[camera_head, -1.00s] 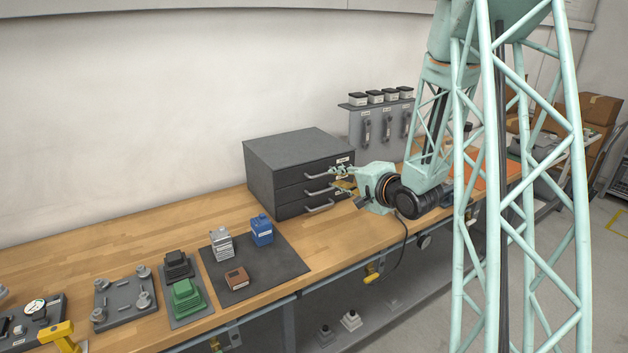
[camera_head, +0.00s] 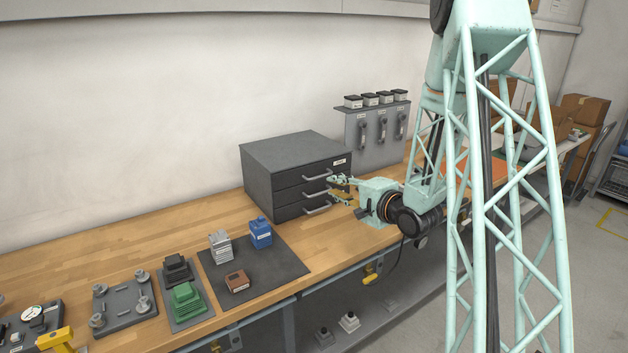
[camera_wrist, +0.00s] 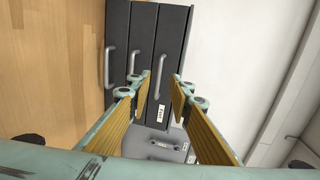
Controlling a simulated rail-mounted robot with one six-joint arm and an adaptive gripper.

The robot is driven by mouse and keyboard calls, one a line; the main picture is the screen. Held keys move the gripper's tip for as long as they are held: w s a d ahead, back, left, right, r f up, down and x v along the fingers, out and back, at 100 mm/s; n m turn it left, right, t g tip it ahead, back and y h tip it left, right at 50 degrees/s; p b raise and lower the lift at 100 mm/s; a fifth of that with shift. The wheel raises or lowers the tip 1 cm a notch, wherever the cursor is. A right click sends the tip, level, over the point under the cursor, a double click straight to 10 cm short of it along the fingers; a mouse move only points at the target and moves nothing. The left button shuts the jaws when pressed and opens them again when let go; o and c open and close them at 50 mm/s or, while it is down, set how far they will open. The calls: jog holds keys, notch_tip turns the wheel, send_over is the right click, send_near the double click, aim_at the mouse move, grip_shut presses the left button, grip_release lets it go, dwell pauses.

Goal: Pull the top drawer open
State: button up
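The dark grey drawer cabinet (camera_head: 268,185) stands on the bench with three drawers, all flush and closed. The top drawer (camera_head: 335,163) has a white label and a bar handle (camera_head: 317,175). In the wrist view the cabinet appears turned sideways, with the top drawer (camera_wrist: 172,60) as the right-hand column. Its handle (camera_wrist: 160,76) shows beyond and between my fingertips. My gripper (camera_head: 338,189) is open and empty in front of the cabinet's right side; in the wrist view its yellow-padded fingers (camera_wrist: 160,90) stand apart. I see no contact with the handle.
A grey rack (camera_head: 377,128) with small jars stands behind the cabinet. A dark mat (camera_head: 275,275) with a blue can, a grey can and a brown box lies in front-left.

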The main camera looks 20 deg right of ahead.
aim_at(314, 179)
jog(key=shift+b+x, duration=0.9)
jog(key=shift+x, duration=5.9)
grip_shut()
